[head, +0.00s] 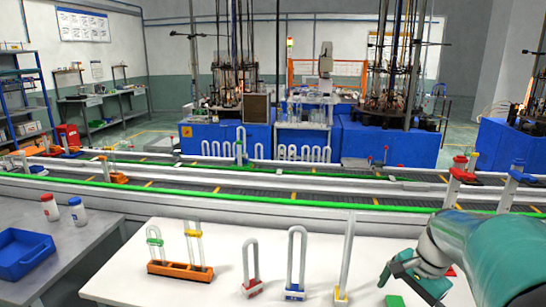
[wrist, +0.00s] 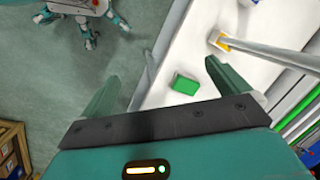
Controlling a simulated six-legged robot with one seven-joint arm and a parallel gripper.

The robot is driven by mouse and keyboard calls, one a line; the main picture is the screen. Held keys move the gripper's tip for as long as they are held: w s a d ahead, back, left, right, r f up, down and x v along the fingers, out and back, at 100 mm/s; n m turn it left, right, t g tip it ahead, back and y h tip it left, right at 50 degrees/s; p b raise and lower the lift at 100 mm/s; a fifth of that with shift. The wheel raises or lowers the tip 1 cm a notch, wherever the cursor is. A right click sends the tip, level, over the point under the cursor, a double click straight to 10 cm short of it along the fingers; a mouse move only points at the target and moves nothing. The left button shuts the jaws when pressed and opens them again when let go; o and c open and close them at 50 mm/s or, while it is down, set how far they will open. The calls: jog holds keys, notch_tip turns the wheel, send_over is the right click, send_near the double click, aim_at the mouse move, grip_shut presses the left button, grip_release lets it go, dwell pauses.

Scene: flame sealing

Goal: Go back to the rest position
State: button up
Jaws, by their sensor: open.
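My gripper (head: 398,282) is at the lower right in the head view, over the right end of the white table (head: 150,235). In the wrist view my gripper (wrist: 160,85) shows two green fingers spread apart with nothing between them touching either one. A green block (wrist: 186,84) lies on the table below the fingers. It also shows at the bottom edge of the head view (head: 395,301). A tall white rod on a yellow-marked base (head: 341,292) stands left of my gripper.
Glass U-tubes on a red base (head: 251,287) and a blue base (head: 293,290) stand on the table, with an orange rack (head: 180,271) further left. A blue tray (head: 22,252) lies on the grey table. A conveyor with green rails (head: 230,195) runs behind.

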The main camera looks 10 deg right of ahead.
jog(key=s+a+r+n+t, duration=0.1)
jog(key=s+a+r+n, duration=0.1)
jog(key=a, duration=0.4)
jog(key=s+a+r+n+t+h, duration=0.1)
jog(key=s+a+r+n, duration=0.1)
jog(key=s+a+n, duration=0.2)
jog(key=s+a+r+n+t, duration=0.2)
jog(key=s+a+n, duration=0.2)
jog(key=a+n, duration=0.3)
jog(key=a, duration=0.3)
jog(key=shift+a+h, duration=0.25)
jog(key=shift+h, duration=0.15)
jog(key=shift+s, duration=0.1)
